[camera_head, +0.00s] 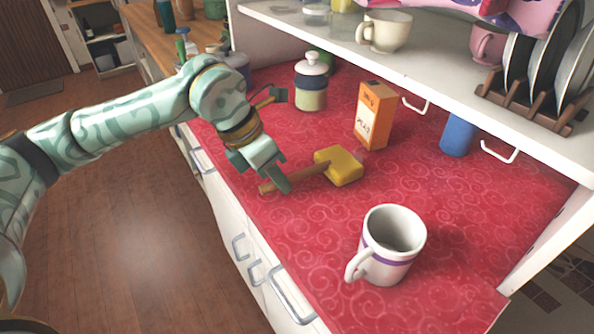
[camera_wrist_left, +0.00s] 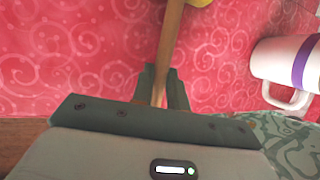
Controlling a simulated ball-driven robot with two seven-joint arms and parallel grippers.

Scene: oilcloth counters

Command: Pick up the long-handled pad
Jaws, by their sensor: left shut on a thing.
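The long-handled pad has a yellow pad head (camera_head: 340,166) and a brown wooden handle, above the red counter. My left gripper (camera_head: 272,185) is shut on the handle, near its end away from the head. In the left wrist view the handle (camera_wrist_left: 170,45) runs up from between the fingers (camera_wrist_left: 161,92), and only an edge of the yellow head (camera_wrist_left: 199,3) shows at the top. I cannot tell whether the pad touches the cloth. My right gripper is not in view.
A white mug with a purple band (camera_head: 389,243) stands to the right on the red oilcloth (camera_head: 290,225). An orange box (camera_head: 375,115), a lidded jar (camera_head: 311,84) and a blue cup (camera_head: 457,136) stand farther back, under a white shelf (camera_head: 450,75). The front middle is clear.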

